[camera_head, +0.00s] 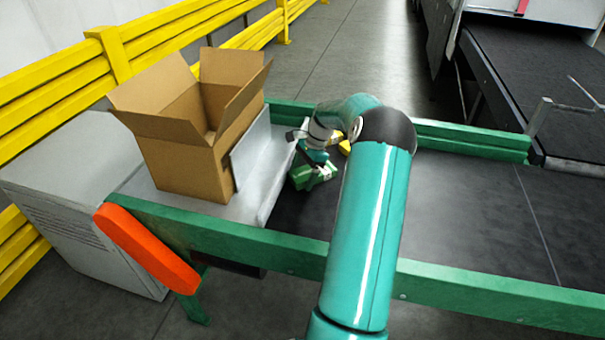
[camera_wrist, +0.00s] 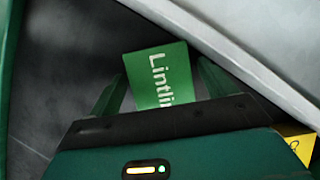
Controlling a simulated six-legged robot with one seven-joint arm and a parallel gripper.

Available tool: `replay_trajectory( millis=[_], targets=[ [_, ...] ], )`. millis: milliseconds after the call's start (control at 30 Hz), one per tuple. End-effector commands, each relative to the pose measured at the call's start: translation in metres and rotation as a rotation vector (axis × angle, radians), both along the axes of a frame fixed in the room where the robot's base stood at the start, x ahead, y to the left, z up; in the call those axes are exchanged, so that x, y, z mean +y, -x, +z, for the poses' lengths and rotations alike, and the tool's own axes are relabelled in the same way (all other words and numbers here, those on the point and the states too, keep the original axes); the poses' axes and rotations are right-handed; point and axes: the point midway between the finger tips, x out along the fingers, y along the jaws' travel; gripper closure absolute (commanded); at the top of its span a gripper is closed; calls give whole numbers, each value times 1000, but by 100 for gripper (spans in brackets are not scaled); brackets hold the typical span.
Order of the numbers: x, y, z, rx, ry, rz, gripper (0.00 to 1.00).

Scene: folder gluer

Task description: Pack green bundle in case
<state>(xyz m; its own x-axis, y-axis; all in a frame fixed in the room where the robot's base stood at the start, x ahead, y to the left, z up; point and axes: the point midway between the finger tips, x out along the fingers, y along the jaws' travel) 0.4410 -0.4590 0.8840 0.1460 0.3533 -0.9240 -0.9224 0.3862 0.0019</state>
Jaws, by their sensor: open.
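The green bundle (camera_wrist: 162,74) lies on the dark belt with white lettering up, and its near part is hidden by my gripper. It also shows in the head view (camera_head: 312,176), below the end of my arm. My gripper (camera_wrist: 160,85) is open, with one finger on each side of the bundle; I cannot tell whether they touch it. In the head view my gripper (camera_head: 312,163) is partly hidden by the arm. The open cardboard case (camera_head: 180,158) stands upright to the left, its flaps spread, on a light metal plate. Its inside bottom is hidden.
A pale metal guide (camera_head: 262,170) stands between case and bundle. Green rails (camera_head: 470,290) edge the belt. The belt right of my arm (camera_head: 465,210) is clear.

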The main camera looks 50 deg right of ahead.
Motion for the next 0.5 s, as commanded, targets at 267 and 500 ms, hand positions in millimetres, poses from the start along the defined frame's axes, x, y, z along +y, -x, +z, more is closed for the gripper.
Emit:
replay_trajectory(
  millis=[267,500],
  targets=[
    [2,-2,0,-5,1,0,11],
    [-5,1,20,-7,5,1,11]
  ],
)
